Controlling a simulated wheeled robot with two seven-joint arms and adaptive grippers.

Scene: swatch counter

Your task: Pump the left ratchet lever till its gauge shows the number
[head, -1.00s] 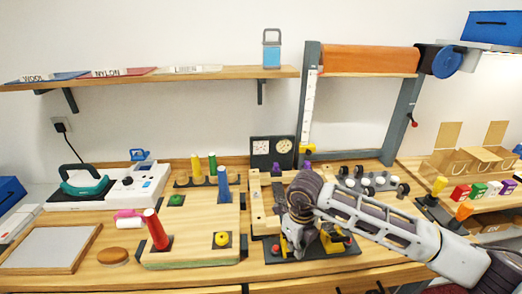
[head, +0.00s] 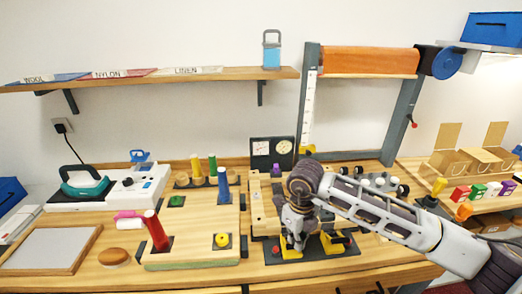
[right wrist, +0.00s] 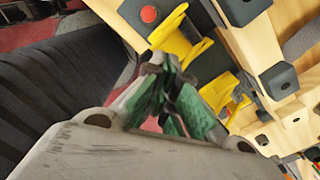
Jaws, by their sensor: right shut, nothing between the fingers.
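Two yellow ratchet mechanisms stand on a dark base plate (head: 318,255) at the front of the counter. The left ratchet lever (head: 291,251) is partly hidden by my right gripper (head: 296,240). The right yellow lever (head: 334,243) stands beside it. The gripper is shut and empty, right at the left lever; contact is unclear. In the right wrist view, its green-padded fingers (right wrist: 172,85) are together, close to yellow lever parts (right wrist: 180,42). A black panel at the back carries a left gauge (head: 261,148) and a right gauge (head: 283,147); their readings are too small to read. My left gripper is not in view.
A red button (right wrist: 148,14) sits close to the fingers. A peg board (head: 205,240) with coloured pegs stands left of the base plate. Black and white rollers (head: 380,182) lie behind my right arm. Bare counter (head: 215,276) shows at the front.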

